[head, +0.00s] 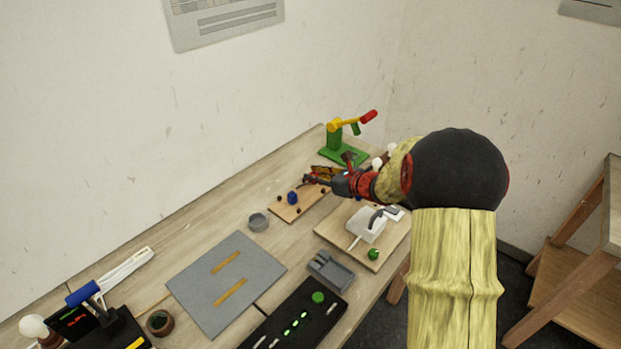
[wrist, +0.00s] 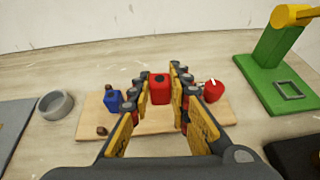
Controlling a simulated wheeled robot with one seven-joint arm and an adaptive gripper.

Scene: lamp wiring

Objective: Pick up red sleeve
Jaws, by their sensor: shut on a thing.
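In the wrist view, the red sleeve (wrist: 160,88) is a small red block with a dark hole in its top. It sits between the fingertips of my gripper (wrist: 160,85), above or on the wooden board (wrist: 210,108). My gripper is shut on it; whether the sleeve touches the board I cannot tell. In the head view, my gripper (head: 318,179) reaches over the far right part of the board (head: 287,212), and the sleeve is hard to make out there. A blue sleeve (wrist: 113,101) stands on the board to the left.
A rounded red piece (wrist: 214,91) is right of the fingers. A green stand with a yellow arm (wrist: 268,62) rises to the right. A grey round dish (wrist: 55,104) is at the left. A white device on a board (head: 366,227) stands nearer in the head view.

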